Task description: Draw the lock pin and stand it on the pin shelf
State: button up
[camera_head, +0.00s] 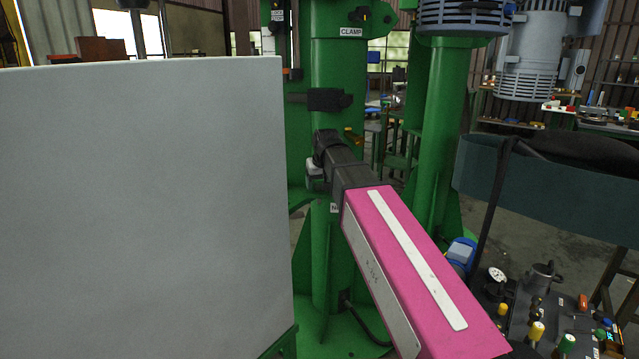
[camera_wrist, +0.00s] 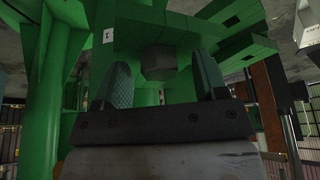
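In the wrist view, my gripper (camera_wrist: 162,80) is open, with one ridged finger on each side. A dark hexagonal head (camera_wrist: 161,63) shows between and beyond the fingers, with a gap on both sides. It looks like the lock pin's end, but its shaft is hidden and I cannot be sure. Green steelwork (camera_wrist: 185,25) lies behind it. In the head view, my pink arm reaches up to the green column (camera_head: 338,250), and my gripper (camera_head: 318,165) is small and partly hidden by my wrist there. I cannot make out the pin or the pin shelf in the head view.
A large pale panel (camera_head: 140,210) fills the left. A dark clamp-like block (camera_head: 329,99) sits on the column below a CLAMP label (camera_head: 351,32). A second green column (camera_head: 432,140), a teal band-like body (camera_head: 560,190) and a cluttered bench (camera_head: 560,320) stand to the right.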

jog(key=shift+r, duration=0.1)
jog(key=v, duration=1)
jog(key=shift+r, duration=0.3)
jog(key=shift+s, duration=0.15)
